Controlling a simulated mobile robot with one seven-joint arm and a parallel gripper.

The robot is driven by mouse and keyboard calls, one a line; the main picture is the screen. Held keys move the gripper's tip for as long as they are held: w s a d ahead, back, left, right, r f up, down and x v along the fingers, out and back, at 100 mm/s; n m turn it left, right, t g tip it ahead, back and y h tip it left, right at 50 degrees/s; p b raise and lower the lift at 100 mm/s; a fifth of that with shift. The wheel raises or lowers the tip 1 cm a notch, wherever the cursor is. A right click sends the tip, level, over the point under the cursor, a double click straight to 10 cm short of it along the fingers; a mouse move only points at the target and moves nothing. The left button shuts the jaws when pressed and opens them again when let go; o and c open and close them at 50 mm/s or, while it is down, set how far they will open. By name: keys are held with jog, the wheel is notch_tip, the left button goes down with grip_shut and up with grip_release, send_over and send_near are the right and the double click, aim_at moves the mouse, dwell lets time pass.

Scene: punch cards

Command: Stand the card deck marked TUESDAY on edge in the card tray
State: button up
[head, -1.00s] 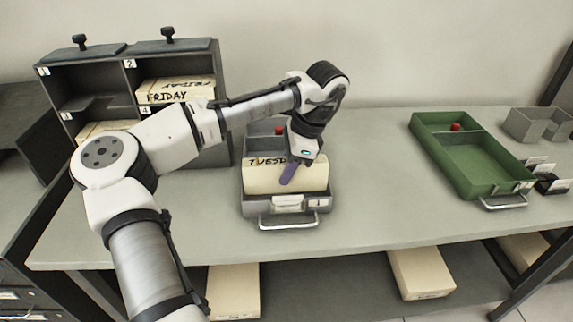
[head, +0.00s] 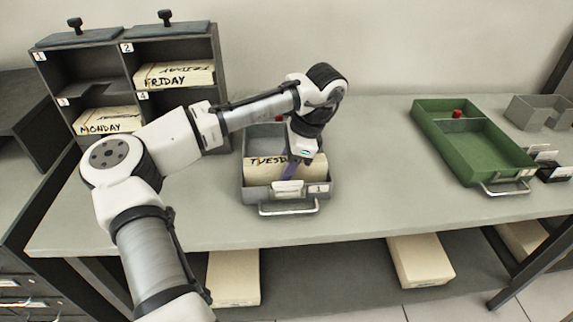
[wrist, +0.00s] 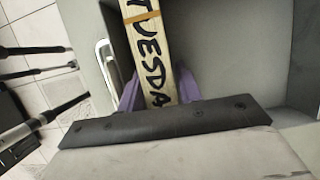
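The cream deck marked TUESDAY (head: 262,172) stands upright on edge inside the grey card tray (head: 246,197), near its front wall. Its lower part is hidden behind that wall, so I cannot tell whether it touches the tray floor. My gripper (head: 290,170) reaches down from above, its purple fingers around the deck. In the wrist view the lettered top edge of the deck (wrist: 152,60) lies between the two purple fingers of my gripper (wrist: 158,88), which are shut on it.
A grey rack (head: 223,75) at the left holds the FRIDAY deck (head: 165,78) and the MONDAY deck (head: 105,122). A green tray (head: 480,177) with an empty front part stands at the right. The table between the trays is clear. Cream boxes (head: 420,262) lie on the lower shelf.

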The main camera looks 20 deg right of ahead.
jog(key=o, duration=0.3)
jog(key=v, duration=1.4)
jog(key=shift+f, duration=0.1)
